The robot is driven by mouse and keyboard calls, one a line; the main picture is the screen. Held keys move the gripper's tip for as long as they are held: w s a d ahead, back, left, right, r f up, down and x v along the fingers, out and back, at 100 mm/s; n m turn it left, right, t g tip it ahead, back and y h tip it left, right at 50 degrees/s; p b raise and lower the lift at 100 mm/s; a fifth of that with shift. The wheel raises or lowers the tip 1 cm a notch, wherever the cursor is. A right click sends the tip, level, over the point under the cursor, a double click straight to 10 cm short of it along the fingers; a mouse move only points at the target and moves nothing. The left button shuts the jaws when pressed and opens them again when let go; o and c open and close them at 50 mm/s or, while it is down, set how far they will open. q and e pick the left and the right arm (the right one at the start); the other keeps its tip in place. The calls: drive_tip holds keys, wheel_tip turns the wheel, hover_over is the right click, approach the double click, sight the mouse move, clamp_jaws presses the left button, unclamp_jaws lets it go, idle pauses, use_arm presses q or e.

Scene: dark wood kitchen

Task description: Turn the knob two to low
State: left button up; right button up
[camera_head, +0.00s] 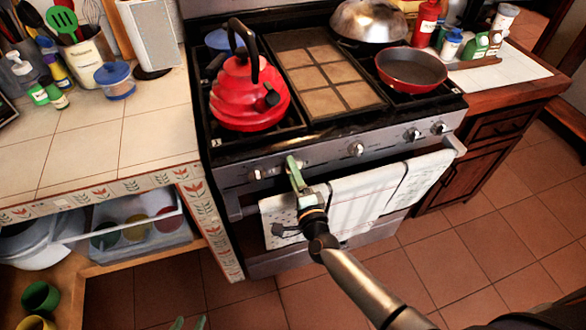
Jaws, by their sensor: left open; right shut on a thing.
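The stove front (335,155) carries a row of several knobs. The leftmost knob (256,174) shows clear, left of my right gripper. My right gripper (293,162) has its green fingers at the panel, shut on the second knob from the left, which is mostly hidden behind them. I cannot read that knob's setting. The middle knob (357,149) and two right-hand knobs (413,134) are untouched by me. My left gripper (188,323) shows only its green fingertips at the bottom edge, apart and empty, far below the stove front.
A red kettle (248,95) stands on the left burners, above the held knob. A red pan (411,70) and a domed metal lid (368,22) are on the right. A towel (355,195) hangs on the oven handle under my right arm. The tiled floor is clear.

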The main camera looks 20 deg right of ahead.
drive_tip(key=shift+d+f+n+p, duration=0.15)
drive_tip(key=shift+n+p, duration=0.35)
drive_tip(key=shift+n, duration=1.6)
drive_tip(key=shift+f+n+p, duration=0.2)
drive_tip(key=shift+n+p, duration=0.3)
drive_tip(key=shift+n, duration=1.6)
drive_tip(key=o, duration=1.3)
drive_tip(key=shift+o, duration=0.2)
